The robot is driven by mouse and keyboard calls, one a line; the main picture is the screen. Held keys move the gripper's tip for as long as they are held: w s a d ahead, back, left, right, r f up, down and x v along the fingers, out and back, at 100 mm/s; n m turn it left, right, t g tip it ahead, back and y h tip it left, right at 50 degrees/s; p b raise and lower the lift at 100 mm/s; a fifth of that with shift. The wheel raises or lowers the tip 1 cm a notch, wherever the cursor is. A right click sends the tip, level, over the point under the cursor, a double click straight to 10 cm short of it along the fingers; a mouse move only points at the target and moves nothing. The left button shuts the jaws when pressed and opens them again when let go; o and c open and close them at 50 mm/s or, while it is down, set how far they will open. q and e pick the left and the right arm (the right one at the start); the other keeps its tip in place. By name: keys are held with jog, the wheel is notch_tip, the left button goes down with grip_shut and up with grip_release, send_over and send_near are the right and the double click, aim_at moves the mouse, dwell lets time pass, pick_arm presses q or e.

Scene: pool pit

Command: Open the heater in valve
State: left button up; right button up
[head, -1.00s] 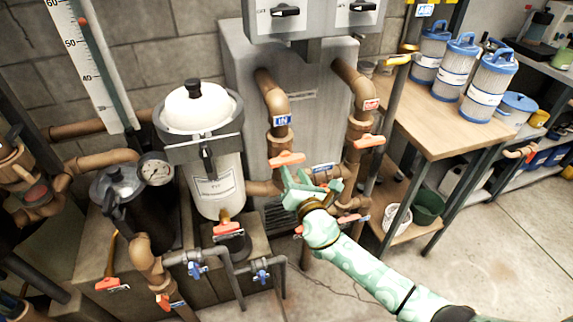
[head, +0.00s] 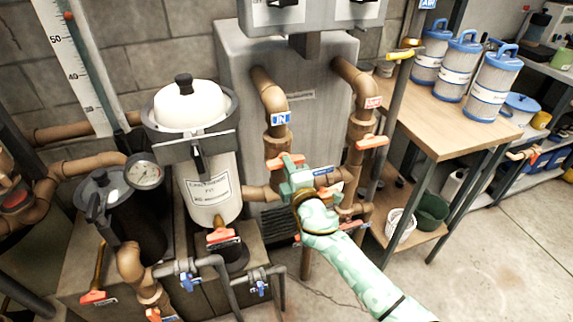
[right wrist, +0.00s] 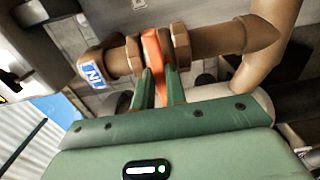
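The heater in valve is on the brown pipe with the blue "IN" label (head: 281,118). Its orange handle (head: 285,160) lies across the pipe below that label. In the right wrist view the orange handle (right wrist: 154,58) appears edge-on. My right gripper (head: 290,180) is at this handle, and in the right wrist view its two green fingers (right wrist: 158,88) stand on either side of the handle, pressed close against it. The gripper hides part of the pipe below the handle in the head view. My left gripper is not in view.
A second pipe with a red label (head: 373,102) and its orange handle (head: 371,142) stands just to the right. The white filter tank (head: 206,185) is on the left. A wooden bench (head: 450,133) with blue-capped cartridges is on the right. Open floor lies at lower right.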

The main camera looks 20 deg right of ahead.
grip_shut()
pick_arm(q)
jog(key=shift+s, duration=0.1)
pick_arm(e)
jog(key=n+p, duration=0.5)
jog(key=n, duration=1.3)
jog(key=shift+n+p, duration=0.3)
jog(key=shift+n, duration=0.1)
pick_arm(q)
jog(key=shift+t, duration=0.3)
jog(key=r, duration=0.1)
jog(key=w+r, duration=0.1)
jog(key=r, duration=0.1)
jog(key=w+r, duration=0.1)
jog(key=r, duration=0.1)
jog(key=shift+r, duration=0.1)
pick_arm(e)
jog(key=o, duration=0.7)
grip_release()
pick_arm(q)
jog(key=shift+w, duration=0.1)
pick_arm(e)
jog(key=shift+s, duration=0.1)
